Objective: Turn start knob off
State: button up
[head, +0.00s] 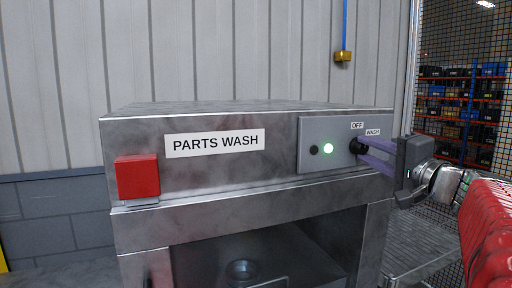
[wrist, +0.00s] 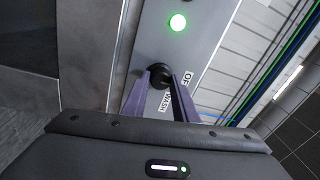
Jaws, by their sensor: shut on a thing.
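The start knob (head: 354,146) is a black round knob on the grey control panel (head: 309,161) of the parts washer. Labels reading OFF and WASH stand above and beside it. My gripper (head: 361,147) reaches in from the right with its purple fingers shut on the knob. In the wrist view the black knob (wrist: 158,72) sits between the two finger ends of my gripper (wrist: 160,78). The fingers hide part of the knob, so its pointing direction is hard to tell. A green light (head: 328,148) is lit left of the knob, with a small black button (head: 314,150) beside it.
A red box (head: 138,177) is fixed to the washer's front left. The PARTS WASH sign (head: 215,143) is between it and the panel. The washer's opening (head: 245,250) lies below. Mesh fencing and shelves of bins (head: 455,105) stand at the right.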

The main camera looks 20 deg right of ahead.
jog(key=shift+f, duration=0.25)
jog(key=o, duration=0.7)
jog(key=shift+a, duration=0.1)
jog(key=o, duration=0.3)
jog(key=shift+r, duration=0.15)
jog(key=shift+o, duration=0.2)
jog(key=shift+s, duration=0.1)
